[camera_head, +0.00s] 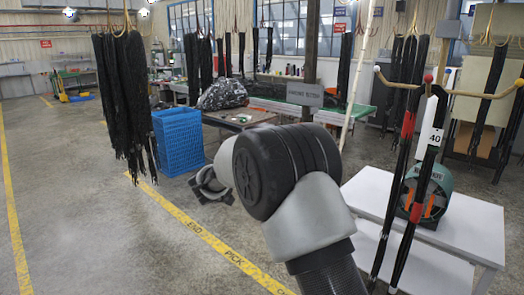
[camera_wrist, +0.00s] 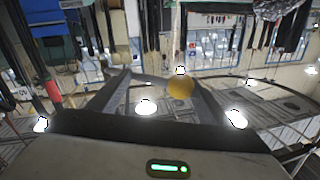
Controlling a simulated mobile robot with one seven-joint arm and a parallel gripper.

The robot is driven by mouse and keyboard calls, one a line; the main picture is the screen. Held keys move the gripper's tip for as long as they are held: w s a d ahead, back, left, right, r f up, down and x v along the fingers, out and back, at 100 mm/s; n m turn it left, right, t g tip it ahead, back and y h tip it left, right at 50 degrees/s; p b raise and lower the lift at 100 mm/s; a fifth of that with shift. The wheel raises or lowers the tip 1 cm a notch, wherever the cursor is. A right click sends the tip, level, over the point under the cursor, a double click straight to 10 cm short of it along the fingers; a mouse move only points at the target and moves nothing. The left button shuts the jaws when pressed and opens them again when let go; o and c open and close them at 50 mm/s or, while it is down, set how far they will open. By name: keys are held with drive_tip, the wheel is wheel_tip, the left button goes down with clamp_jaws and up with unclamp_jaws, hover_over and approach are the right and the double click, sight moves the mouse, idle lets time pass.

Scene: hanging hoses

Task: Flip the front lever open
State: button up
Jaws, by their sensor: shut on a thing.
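A round yellow knob (camera_wrist: 181,88) shows at the tips of my gripper (camera_wrist: 153,76) in the wrist view, touching or just beside the right finger. The fingers stand apart around it, and I take it as the thing they are shut on. Whether it is the front lever's end I cannot tell. In the head view my gripper (camera_head: 208,187) is partly hidden by my wrist, left of the rack. Curved tan rack bars (camera_head: 398,83) with white, red and yellow ball ends are at the right.
Black hoses with red bands (camera_head: 408,125) and a white "40" tag (camera_head: 436,138) hang at the right, before a white table (camera_head: 470,225). A blue crate (camera_head: 179,140) stands behind my gripper. Black hoses (camera_head: 122,90) hang at the left.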

drive_tip(key=shift+w+d+r, duration=0.35)
drive_tip(key=shift+d+r, duration=0.05)
drive_tip(key=shift+d, duration=0.1)
drive_tip(key=shift+s+a+f, duration=0.1)
drive_tip(key=shift+s+a, duration=0.1)
drive_tip(key=b+v, duration=0.1)
drive_tip(key=v, duration=0.5)
drive_tip(key=b+v, duration=0.1)
drive_tip(key=v, duration=1.1)
drive_tip(key=shift+a+f+b, duration=0.1)
drive_tip(key=shift+f+b, duration=0.25)
drive_tip(key=shift+b, duration=0.05)
drive_tip(key=shift+c, duration=1)
drive_tip(key=shift+w, duration=0.2)
